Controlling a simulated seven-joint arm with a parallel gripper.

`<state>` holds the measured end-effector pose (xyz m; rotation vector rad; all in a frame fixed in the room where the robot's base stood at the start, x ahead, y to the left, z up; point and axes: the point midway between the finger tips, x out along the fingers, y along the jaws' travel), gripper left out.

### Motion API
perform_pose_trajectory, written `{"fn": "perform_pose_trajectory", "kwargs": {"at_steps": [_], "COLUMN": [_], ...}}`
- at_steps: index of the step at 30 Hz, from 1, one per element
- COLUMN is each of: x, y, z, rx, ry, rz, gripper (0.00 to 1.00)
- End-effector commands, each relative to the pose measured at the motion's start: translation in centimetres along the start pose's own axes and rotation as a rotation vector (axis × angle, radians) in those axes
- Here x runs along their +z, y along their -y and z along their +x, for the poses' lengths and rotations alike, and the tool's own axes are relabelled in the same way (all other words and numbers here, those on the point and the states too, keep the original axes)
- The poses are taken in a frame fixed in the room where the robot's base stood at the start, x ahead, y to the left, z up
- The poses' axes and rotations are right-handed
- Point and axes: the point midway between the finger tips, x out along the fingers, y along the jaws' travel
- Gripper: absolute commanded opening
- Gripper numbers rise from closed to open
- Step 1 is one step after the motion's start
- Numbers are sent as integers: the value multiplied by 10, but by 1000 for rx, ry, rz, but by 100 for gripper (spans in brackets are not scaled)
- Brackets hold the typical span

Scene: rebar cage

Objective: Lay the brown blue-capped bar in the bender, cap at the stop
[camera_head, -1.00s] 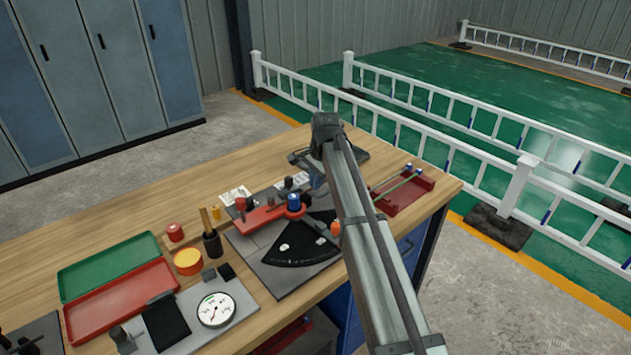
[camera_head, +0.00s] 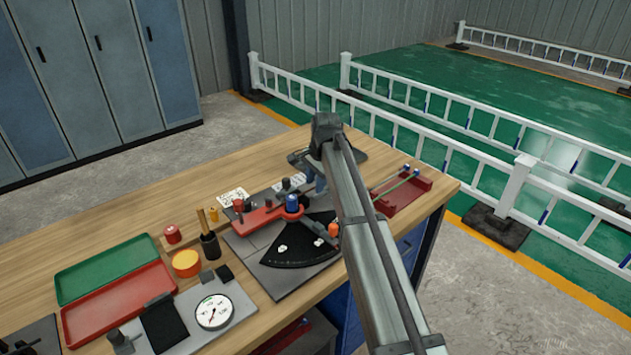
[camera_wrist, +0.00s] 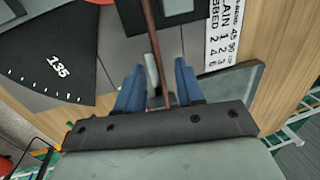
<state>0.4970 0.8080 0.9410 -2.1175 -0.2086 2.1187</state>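The brown bar (camera_wrist: 153,35) runs from the top edge down between my gripper's blue fingers in the wrist view. My gripper (camera_wrist: 159,68) is open, with a gap on each side of the bar. No blue cap shows on the visible part, and the bar's lower end is hidden by the gripper body. The bender (camera_head: 272,222) sits on the bench, with a red arm, a blue-topped post and a black angle fan (camera_head: 290,255). The fan, marked 135, also shows at left in the wrist view (camera_wrist: 45,65). In the head view my arm hides the fingers and bar.
Green (camera_head: 105,268) and red (camera_head: 118,303) trays, a dial gauge (camera_head: 214,312) and an orange tape roll (camera_head: 186,263) stand left. A printed card (camera_wrist: 222,30) lies near the gripper. Bench is clear at the back left.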

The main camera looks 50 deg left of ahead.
Motion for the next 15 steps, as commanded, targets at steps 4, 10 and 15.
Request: {"fn": "perform_pose_trajectory", "kwargs": {"at_steps": [4, 10, 15], "x": [0, 0, 0], "y": [0, 0, 0], "z": [0, -11, -39], "rx": [0, -1, -2], "ry": [0, 0, -1], "rz": [0, 0, 0], "gripper": [37, 37, 37]}}
